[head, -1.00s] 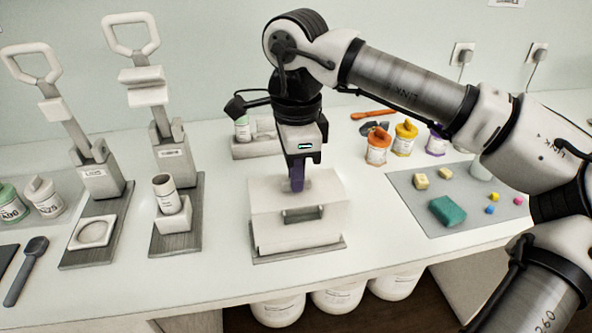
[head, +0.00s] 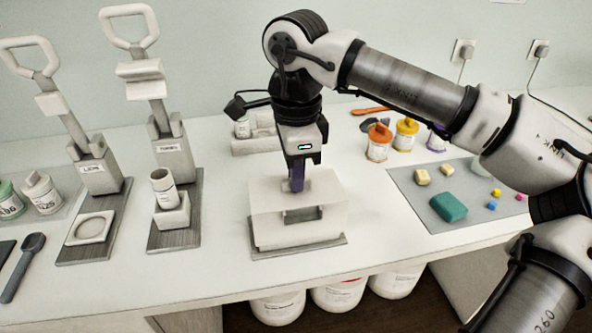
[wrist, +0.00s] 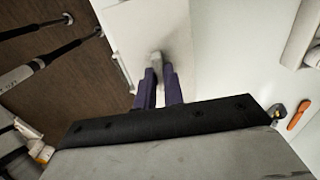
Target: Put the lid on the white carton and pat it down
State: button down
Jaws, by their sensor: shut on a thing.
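The white carton (head: 298,239) stands on a grey board in the middle of the counter. Its white lid (head: 328,190) lies over the top. A wide opening shows in the front below the lid's edge. I cannot tell whether the lid is fully seated. My gripper (head: 297,188) points down at the middle of the lid, its purple fingers shut on a small grey knob. In the wrist view the knob (wrist: 157,57) shows between the fingertips (wrist: 159,72), with the white lid (wrist: 135,28) around it. The fingers partly hide the knob in the head view.
A grey mat (head: 440,178) with coloured blocks lies to the right. Orange and yellow pots (head: 379,142) (head: 405,134) stand behind it. Clear counter surrounds the board.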

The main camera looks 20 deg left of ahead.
jog(key=shift+f, duration=0.1)
jog(key=shift+c, duration=1.1)
grip_release()
jog(key=shift+r, duration=0.2)
jog(key=shift+r+p, duration=2.6)
jog(key=shift+r, duration=0.75)
